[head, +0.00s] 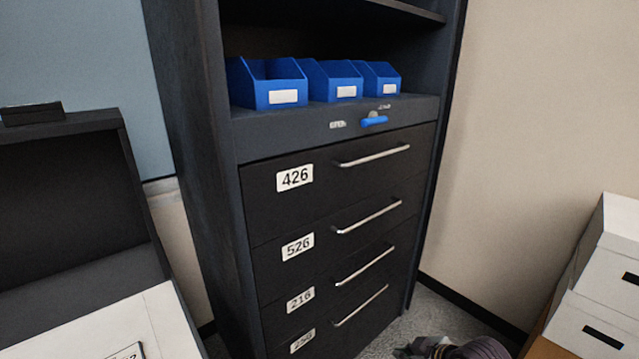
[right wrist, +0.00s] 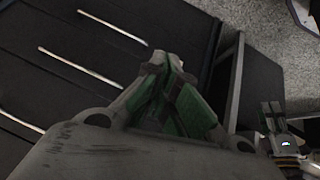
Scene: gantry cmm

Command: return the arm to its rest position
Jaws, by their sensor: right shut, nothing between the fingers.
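My right gripper (right wrist: 178,68) shows in the right wrist view with its green-padded fingers together, shut and empty. It is in front of the dark drawer cabinet, apart from the handles as far as I can tell. In the head view part of my right arm (head: 465,348) shows at the bottom edge, low beside the cabinet. The cabinet (head: 205,200) has several drawers with silver bar handles and number labels, and all look closed.
Three blue bins (head: 275,85) stand on the cabinet shelf above a blue latch handle (head: 374,121). White boxes (head: 605,270) are stacked at the right. A dark case-like unit with a white surface (head: 110,320) is at the left. Grey carpet (head: 440,310) is open right of the cabinet.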

